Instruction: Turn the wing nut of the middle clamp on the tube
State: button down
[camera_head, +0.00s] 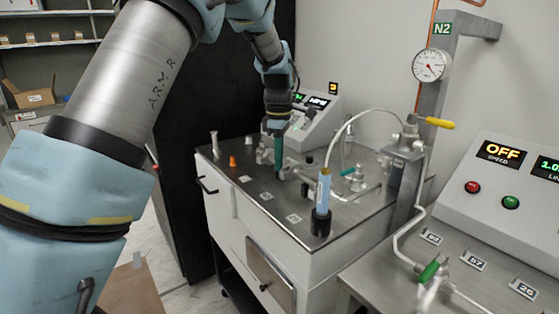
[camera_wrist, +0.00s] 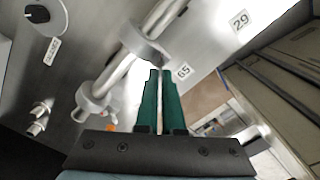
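A pale metal tube (camera_head: 320,190) runs low over the steel bench top and carries ring clamps. In the wrist view the tube (camera_wrist: 122,72) slants from lower left to upper right. One clamp (camera_wrist: 143,44) is just beyond my fingertips and another clamp (camera_wrist: 90,104) is to their left. I cannot tell which is the middle one. My gripper (camera_head: 277,168) points down among the clamps. Its two green fingers (camera_wrist: 160,72) are close together with a thin pale gap between them. No wing nut is clearly visible; the fingertips may hide it.
Number labels, including 65 (camera_wrist: 184,71) and 29 (camera_wrist: 240,20), lie on the bench top. A blue bottle in a black holder (camera_head: 322,195) stands at the bench's right corner. An orange cap (camera_head: 233,161) is left of my gripper. A post (camera_head: 407,180) and control box (camera_head: 505,180) stand to the right.

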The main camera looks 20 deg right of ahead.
jog(key=shift+s+d+m, duration=0.2)
jog(key=shift+d+m, duration=0.05)
jog(key=shift+m, duration=0.05)
jog(key=shift+r+m+p, duration=0.1)
jog(key=shift+m+p, duration=0.25)
jog(key=shift+m, duration=0.05)
jog(key=shift+w+d+m+p, duration=0.1)
jog(key=shift+m+p, duration=0.05)
jog(key=shift+m, duration=0.6)
jog(key=shift+d+m+p, duration=0.1)
jog(key=shift+m+p, duration=0.05)
jog(key=shift+m, duration=0.6)
jog(key=c, duration=1)
grip_release()
